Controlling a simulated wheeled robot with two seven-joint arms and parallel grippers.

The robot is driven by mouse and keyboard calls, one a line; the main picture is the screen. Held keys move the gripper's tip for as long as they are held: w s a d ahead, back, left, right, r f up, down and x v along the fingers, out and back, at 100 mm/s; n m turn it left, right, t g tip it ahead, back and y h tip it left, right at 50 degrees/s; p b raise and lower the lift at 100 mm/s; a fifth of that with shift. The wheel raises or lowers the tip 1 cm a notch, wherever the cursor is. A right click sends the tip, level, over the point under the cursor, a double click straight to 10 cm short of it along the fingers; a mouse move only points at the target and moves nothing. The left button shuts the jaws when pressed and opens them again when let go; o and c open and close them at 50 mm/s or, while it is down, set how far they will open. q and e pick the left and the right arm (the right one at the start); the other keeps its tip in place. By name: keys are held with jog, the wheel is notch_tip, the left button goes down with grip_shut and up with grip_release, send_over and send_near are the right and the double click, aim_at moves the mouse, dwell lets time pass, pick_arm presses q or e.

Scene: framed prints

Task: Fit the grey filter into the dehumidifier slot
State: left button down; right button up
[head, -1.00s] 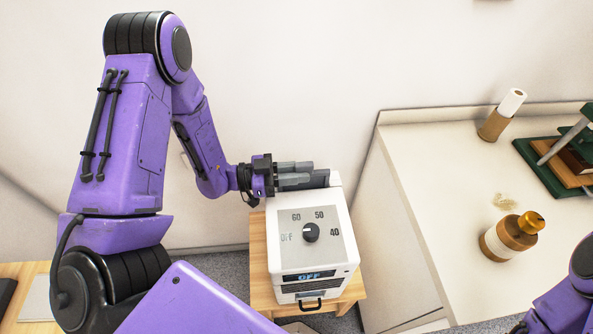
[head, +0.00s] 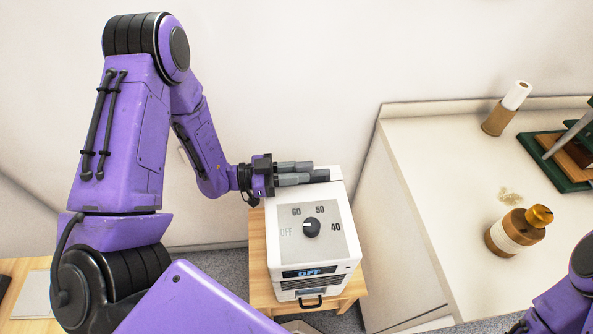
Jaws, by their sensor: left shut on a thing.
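The white dehumidifier (head: 342,235) stands upright on a small wooden stand, with a dial on top and a display reading OFF. My left gripper (head: 303,173) lies level over the back edge of its top, its fingers pointing right. It is shut on the grey filter (head: 321,175), of which only a thin dark grey strip shows past the fingertips. The filter's lower part and the slot are hidden at the back of the top; how deep the filter sits cannot be told. My right arm shows at the lower right edge, but its gripper is out of view.
The wooden stand (head: 258,262) is just wider than the dehumidifier. A white counter (head: 440,190) at the right holds a brown-and-white bottle (head: 518,231), a cork-based roll (head: 507,109) and a green-and-wood press (head: 562,165). The wall is close behind my left gripper.

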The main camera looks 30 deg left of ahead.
pick_arm(q)
jog(key=shift+f, duration=0.4)
jog(key=c, duration=0.9)
grip_release()
jog(key=b+v, duration=0.1)
jog(key=v, duration=0.9)
jog(key=shift+s+a+b, duration=0.2)
jog(key=shift+b, duration=0.15)
